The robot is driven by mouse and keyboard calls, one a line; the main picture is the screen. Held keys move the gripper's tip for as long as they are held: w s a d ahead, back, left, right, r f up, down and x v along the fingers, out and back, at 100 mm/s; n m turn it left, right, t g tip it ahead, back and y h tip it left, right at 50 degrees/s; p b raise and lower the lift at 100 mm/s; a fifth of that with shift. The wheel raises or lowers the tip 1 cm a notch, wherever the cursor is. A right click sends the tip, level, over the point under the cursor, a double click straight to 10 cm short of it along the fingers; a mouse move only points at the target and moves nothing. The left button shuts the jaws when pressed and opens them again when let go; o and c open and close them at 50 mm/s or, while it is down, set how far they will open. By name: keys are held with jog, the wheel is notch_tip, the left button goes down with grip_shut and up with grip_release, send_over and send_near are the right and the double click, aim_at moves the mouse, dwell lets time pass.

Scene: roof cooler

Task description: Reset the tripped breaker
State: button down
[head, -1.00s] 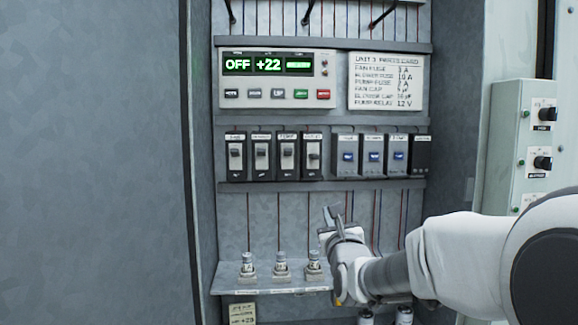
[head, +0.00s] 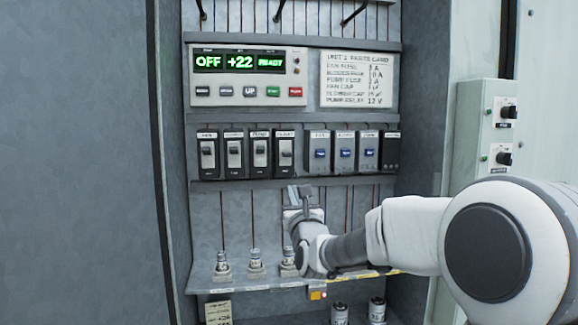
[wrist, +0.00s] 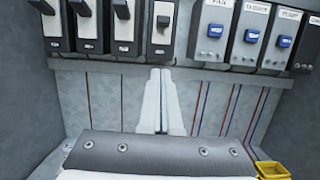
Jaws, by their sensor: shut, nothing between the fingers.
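Several black breakers stand in a row in the open cabinet. The rightmost breaker (head: 285,152) has its toggle lower than the others; in the wrist view its toggle (wrist: 163,21) also sits lower than those of the breakers to its left, such as the third breaker (wrist: 123,25). My gripper (head: 300,190) is shut and empty, just below the ledge under the breakers, slightly right of the rightmost one. In the wrist view my gripper's fingertips (wrist: 160,72) point up towards that breaker's underside, apart from its toggle. The breaker labels are too blurred to read surely.
A ledge (head: 230,184) runs beneath the breakers. Blue-switched modules (head: 346,152) stand to their right. The control panel (head: 250,76) above shows OFF, +22 and READY. Below, several fuses (head: 255,260) stand on a shelf (head: 205,285). A yellow container (wrist: 272,170) shows at the wrist view's lower right.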

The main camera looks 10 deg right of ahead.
aim_at(287, 154)
jog(key=shift+w+r+p, duration=1.7)
jog(key=shift+w+r, duration=1)
jog(key=shift+w, duration=0.15)
jog(key=shift+r, duration=0.15)
